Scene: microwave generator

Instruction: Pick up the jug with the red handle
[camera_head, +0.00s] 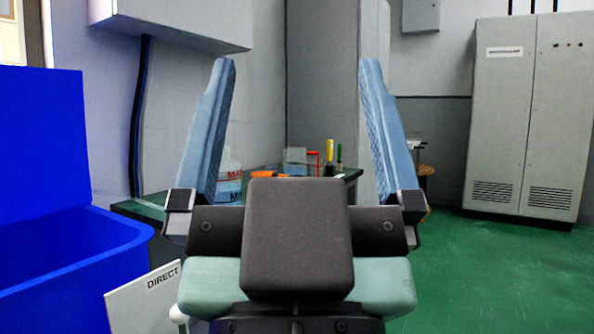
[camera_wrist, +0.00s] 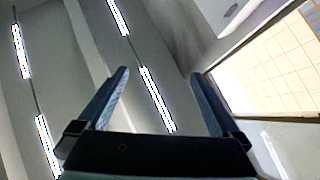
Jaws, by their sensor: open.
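The jug with the red handle (camera_head: 297,157) looks clear or greyish and stands on a dark table (camera_head: 150,207) beyond my gripper in the head view. Its red handle is on its right side. Its lower part is partly hidden behind my gripper and an orange-handled item. My gripper (camera_head: 298,62) is open and empty, its two blue fingers raised and spread wide in front of the jug, apart from it. In the wrist view, my gripper (camera_wrist: 159,73) points at the ceiling lights, and no jug shows there.
An orange-handled item (camera_head: 270,174), a yellow item (camera_head: 330,150), a green item (camera_head: 339,156) and a labelled container (camera_head: 229,172) share the table. A large blue bin (camera_head: 60,250) stands at left. A grey cabinet (camera_head: 528,120) is at right, with clear green floor before it.

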